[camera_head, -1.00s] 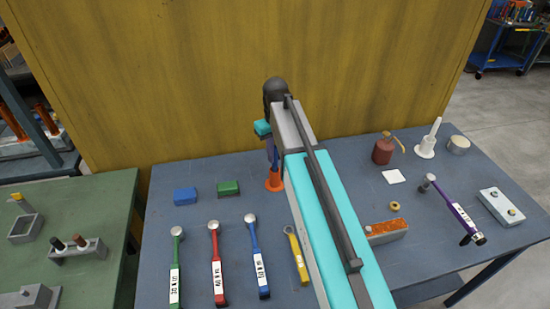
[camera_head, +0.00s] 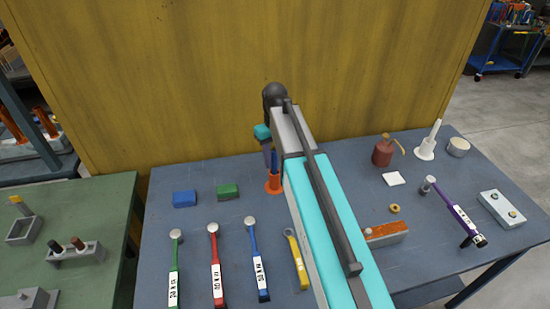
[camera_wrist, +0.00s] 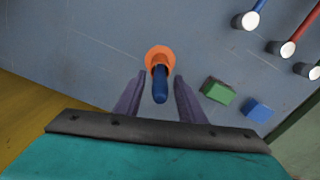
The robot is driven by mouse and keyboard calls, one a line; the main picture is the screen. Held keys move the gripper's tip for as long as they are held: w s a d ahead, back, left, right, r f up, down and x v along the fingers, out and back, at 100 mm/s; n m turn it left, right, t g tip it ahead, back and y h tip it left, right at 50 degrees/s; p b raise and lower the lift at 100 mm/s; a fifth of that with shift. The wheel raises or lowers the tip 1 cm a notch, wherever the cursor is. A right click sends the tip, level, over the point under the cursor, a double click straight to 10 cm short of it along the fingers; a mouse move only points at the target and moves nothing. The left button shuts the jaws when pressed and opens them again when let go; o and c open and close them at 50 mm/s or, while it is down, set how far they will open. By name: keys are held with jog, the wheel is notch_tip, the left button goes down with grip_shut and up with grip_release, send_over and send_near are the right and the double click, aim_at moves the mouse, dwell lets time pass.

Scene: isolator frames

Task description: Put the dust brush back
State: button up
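A blue upright handle (camera_wrist: 160,85) stands in an orange round holder (camera_wrist: 158,56) on the blue-grey table. It is probably the dust brush; no bristles show. In the head view the handle (camera_head: 275,163) and the orange holder (camera_head: 274,184) are left of my arm. My gripper (camera_wrist: 160,78) is open, with one purple finger on each side of the handle and a visible gap to each. In the head view my gripper (camera_head: 268,158) is partly hidden by my arm, just above and left of the holder.
A blue block (camera_head: 185,198) and a green block (camera_head: 228,191) lie left of the holder. Several torque wrenches lie in front. A yellow panel (camera_head: 180,80) rises behind the table. A red can (camera_head: 383,151) and a white stand (camera_head: 426,150) are at right.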

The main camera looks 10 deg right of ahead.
jog(key=shift+r, duration=0.1)
jog(key=shift+r+p, duration=2.05)
jog(key=shift+r, duration=4)
jog(key=shift+s+f, duration=0.1)
